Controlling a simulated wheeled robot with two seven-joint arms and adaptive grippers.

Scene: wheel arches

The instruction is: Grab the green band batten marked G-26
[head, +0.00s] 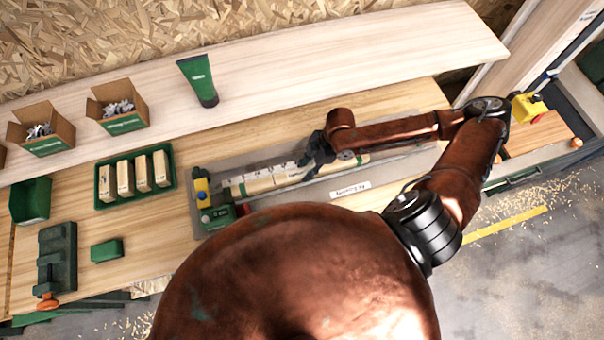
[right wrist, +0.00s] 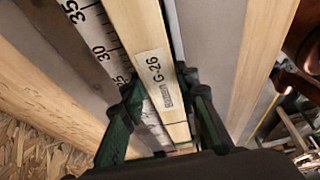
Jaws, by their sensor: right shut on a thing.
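The batten (right wrist: 140,28) is a pale wooden strip with a label reading G-26 (right wrist: 155,72) in the right wrist view. My right gripper (right wrist: 165,95) has a dark finger on each side of it and is shut on it. In the head view the right gripper (head: 312,160) is over the grey fixture on the bench, and pale wood (head: 262,182) shows on both sides of it. The batten lies beside a ruler scale (right wrist: 105,45). My left gripper is not in view.
A green tray (head: 105,186) with several wooden blocks, a dark green tool (head: 57,258) and a green block (head: 106,250) are at left. Open boxes (head: 118,106) and a green tube (head: 198,82) stand on the shelf (head: 330,68) behind.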

